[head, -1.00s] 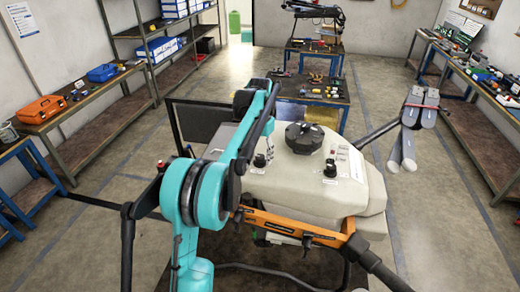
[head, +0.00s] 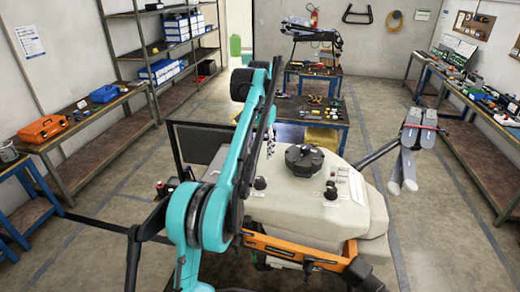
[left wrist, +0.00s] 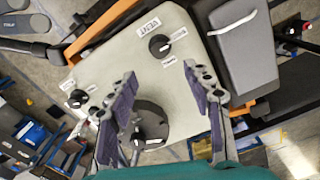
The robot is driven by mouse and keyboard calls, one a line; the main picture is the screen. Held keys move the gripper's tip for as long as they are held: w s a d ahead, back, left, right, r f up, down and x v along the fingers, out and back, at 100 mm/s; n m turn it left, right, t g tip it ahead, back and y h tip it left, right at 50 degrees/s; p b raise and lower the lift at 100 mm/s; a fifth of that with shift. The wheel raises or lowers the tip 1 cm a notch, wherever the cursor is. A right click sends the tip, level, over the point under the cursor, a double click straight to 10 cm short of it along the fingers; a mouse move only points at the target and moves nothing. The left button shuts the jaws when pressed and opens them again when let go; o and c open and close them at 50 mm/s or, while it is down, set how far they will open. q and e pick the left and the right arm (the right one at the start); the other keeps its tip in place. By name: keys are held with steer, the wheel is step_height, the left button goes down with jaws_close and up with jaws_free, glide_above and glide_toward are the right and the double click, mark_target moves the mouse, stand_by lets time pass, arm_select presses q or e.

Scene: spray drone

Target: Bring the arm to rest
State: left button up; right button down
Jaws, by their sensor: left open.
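My left arm, teal and black, stands in front of the drone. My left gripper (head: 270,142) hangs beyond the forearm, over the drone's cream tank (head: 325,205), partly hidden by the arm. In the left wrist view its two purple-padded fingers (left wrist: 161,74) are spread wide with nothing between them, above the tank top (left wrist: 120,60). The large black lid (head: 308,160) lies close by in that picture, partly behind a finger. A black knob labelled VENT (left wrist: 160,44) shows beyond the fingertips. My right gripper is not in view.
The drone's orange bar (head: 290,248) crosses in front of the tank. A folded grey drone arm (head: 412,150) sticks out right. A blue-legged bench (head: 320,115) stands behind. Shelves (head: 165,50) and a bench with an orange case (head: 43,128) line the left; floor between is clear.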

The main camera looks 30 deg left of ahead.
arm_select(q)
steer(key=s+d+f+t+b, duration=0.2)
steer(key=s+d+f+b, duration=0.3)
steer(key=f, duration=1.2)
steer(key=s+d+f+t+b, duration=0.2)
steer(key=s+d+f+b, duration=0.3)
steer(key=s+f+b, duration=0.9)
steer(key=s+d+f+t+b, duration=0.3)
steer(key=s+f+b, duration=0.6)
steer(key=f+b, duration=0.7)
step_height(320, 180, down, 4)
steer(key=shift+s+d+r+n, duration=0.15)
steer(key=shift+s+d+n, duration=0.25)
steer(key=shift+d, duration=0.8)
